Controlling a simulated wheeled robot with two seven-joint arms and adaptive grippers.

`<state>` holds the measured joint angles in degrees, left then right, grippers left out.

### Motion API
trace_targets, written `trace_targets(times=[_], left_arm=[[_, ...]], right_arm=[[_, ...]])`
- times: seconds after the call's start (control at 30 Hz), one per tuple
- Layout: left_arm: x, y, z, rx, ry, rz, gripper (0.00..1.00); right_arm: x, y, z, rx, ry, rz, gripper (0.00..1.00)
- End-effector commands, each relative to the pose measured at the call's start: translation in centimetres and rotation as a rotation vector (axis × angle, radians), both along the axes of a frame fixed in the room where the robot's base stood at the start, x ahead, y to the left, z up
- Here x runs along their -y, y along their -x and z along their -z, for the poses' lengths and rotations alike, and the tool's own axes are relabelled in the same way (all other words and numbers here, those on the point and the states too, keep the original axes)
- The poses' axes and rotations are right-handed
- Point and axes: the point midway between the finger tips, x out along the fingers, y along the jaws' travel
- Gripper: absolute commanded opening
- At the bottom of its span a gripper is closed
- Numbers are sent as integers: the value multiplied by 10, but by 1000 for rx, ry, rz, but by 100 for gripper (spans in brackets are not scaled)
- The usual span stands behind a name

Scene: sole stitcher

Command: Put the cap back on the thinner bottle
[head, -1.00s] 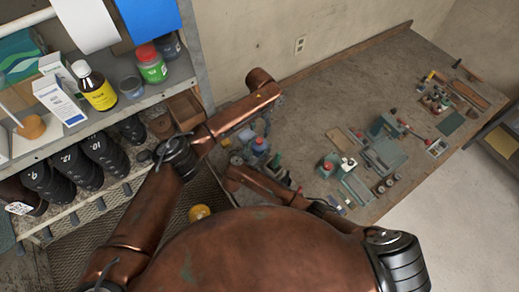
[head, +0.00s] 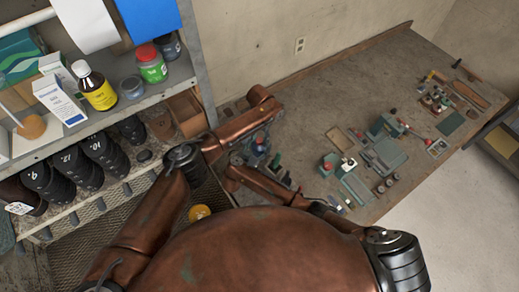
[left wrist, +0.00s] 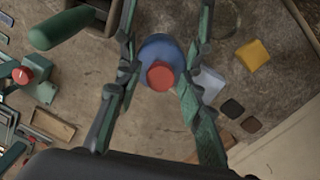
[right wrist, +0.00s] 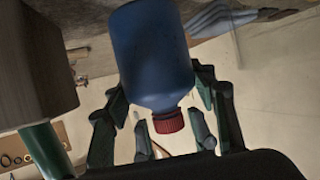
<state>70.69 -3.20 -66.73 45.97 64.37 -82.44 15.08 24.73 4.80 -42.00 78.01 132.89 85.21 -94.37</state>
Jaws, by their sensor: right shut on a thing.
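The thinner bottle is taken to be the blue bottle (right wrist: 152,55); it also shows in the left wrist view (left wrist: 158,46) and small in the head view (head: 259,148). Its red cap (right wrist: 168,122) sits at the neck, also seen from above (left wrist: 160,77); I cannot tell if it is seated. My right gripper (right wrist: 160,95) has its fingers around the bottle and is shut on it. My left gripper (left wrist: 165,30) is open, its fingers apart on both sides of the bottle and cap. In the head view my arms largely hide both grippers.
A yellow block (left wrist: 253,55) and a green cylinder (left wrist: 60,28) lie near the bottle. Tools and small parts cover the bench (head: 410,80) to the right. A shelf (head: 165,85) with bottles and boxes stands at the left. The bench's back strip is clear.

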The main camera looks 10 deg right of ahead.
Motion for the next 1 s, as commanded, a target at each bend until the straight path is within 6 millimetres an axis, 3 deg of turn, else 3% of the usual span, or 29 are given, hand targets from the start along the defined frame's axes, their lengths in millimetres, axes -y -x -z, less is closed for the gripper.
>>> trace_targets(times=[0.5,0.67,0.8,0.93,0.97,1.0], left_arm=[[0,0,0,0,0,0,0],[0,0,0,-1,1,19,0],[0,0,0,-1,-1,157,0],[0,0,0,-1,-1,146,0],[0,0,0,-1,-1,146,23],[0,0,0,-1,-1,146,26]], right_arm=[[0,0,1,-1,0,0,0],[0,0,1,-1,0,0,0],[0,0,1,-1,0,0,0],[0,0,1,-1,0,0,0],[0,0,1,-1,0,0,0],[0,0,1,-1,0,0,0]])
